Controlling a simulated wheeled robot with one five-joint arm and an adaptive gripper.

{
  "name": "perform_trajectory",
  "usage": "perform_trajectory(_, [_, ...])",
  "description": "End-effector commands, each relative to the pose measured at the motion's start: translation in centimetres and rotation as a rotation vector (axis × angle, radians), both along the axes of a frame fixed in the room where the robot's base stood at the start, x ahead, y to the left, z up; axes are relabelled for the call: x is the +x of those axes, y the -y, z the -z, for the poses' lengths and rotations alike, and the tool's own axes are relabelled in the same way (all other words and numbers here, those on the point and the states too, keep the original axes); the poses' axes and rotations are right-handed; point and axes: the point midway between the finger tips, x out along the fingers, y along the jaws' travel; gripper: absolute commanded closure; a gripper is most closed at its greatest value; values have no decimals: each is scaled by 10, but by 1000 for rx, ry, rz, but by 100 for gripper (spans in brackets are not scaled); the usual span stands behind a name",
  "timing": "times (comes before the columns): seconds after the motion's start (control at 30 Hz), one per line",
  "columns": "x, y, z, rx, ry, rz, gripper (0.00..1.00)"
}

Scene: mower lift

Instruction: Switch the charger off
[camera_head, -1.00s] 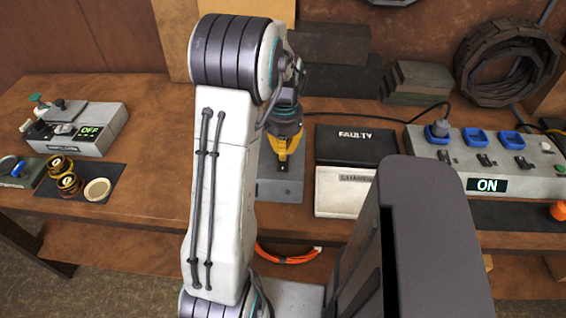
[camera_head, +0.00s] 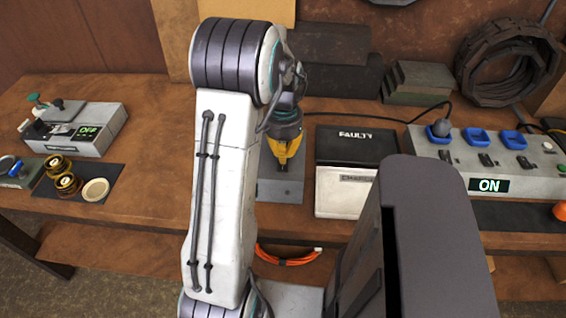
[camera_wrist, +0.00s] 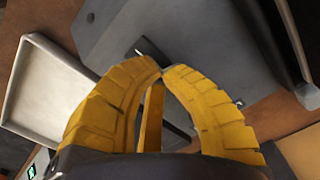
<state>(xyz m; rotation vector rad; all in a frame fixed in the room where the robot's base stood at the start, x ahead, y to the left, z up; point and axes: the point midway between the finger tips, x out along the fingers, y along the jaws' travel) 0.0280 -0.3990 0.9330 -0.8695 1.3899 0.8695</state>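My yellow gripper (camera_head: 283,160) hangs over a flat grey unit (camera_head: 281,190) in the middle of the bench. In the wrist view my gripper (camera_wrist: 161,72) has its fingertips together, with nothing seen between them. A small dark lever-like part (camera_wrist: 152,50) on the grey surface (camera_wrist: 190,35) lies just beyond the tips; I cannot tell whether they touch. A grey power box (camera_head: 488,162) at the right has blue sockets, dark switches and a display (camera_head: 489,185) reading ON. Which unit is the charger is not clear; my gripper and arm hide part of the grey unit.
A black tray (camera_head: 355,142) marked FAULTY and a white tray (camera_head: 340,200) with a partly legible label stand right of my gripper. A black cable (camera_head: 385,117) runs behind the trays.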

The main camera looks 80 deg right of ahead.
Motion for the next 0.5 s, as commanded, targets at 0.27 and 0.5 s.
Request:
perform_trajectory(0.27, [0,0,4,0,0,0,100])
perform_trajectory(0.5, [0,0,8,1,0,0,100])
